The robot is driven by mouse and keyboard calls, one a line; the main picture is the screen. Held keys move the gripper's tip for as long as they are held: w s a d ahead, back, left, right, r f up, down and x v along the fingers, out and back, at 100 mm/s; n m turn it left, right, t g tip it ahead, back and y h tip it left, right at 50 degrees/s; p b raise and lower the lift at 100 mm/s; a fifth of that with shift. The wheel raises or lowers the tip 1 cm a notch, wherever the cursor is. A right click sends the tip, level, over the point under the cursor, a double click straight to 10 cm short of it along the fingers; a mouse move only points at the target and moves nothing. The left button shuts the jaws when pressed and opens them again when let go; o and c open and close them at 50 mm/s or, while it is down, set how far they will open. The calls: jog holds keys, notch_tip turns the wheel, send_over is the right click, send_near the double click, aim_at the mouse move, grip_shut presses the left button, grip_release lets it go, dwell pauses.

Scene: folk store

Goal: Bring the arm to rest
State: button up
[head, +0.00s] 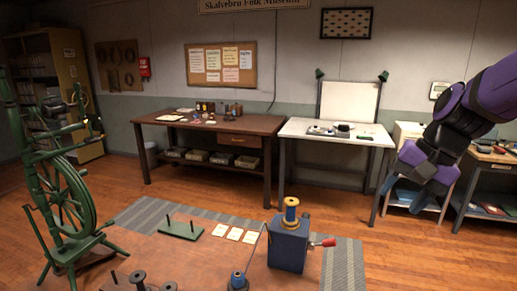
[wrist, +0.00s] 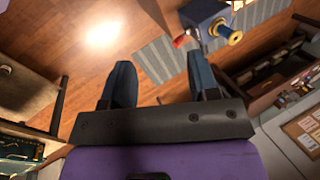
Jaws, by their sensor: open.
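My arm (head: 450,125), purple and black, is raised at the right side of the head view. Its gripper (head: 398,195) points down and left, with blue fingers. In the wrist view, the gripper (wrist: 163,82) has its two fingers spread wide apart. Nothing is between them but a view of the wooden floor and grey striped matting. The gripper is empty and touches nothing that I can see.
A blue box (head: 288,245) with a brass spool and red handle stands at front centre. A green spinning wheel (head: 65,200) stands at left. A white-topped table (head: 300,127) and a brown desk (head: 250,123) stand behind. Wooden floor (head: 400,255) shows clear at right.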

jog(key=s+d+r+n+t+h, duration=0.1)
jog(key=s+r+n+h, duration=0.1)
jog(key=s, duration=0.4)
jog(key=s+d+r+n+t+h, duration=0.1)
jog(key=s+d+r+n+t, duration=0.1)
jog(key=s, duration=0.5)
jog(key=shift+s+r+n+t+h, duration=0.35)
jog(key=shift+r+n, duration=0.5)
jog(key=shift+n, duration=0.35)
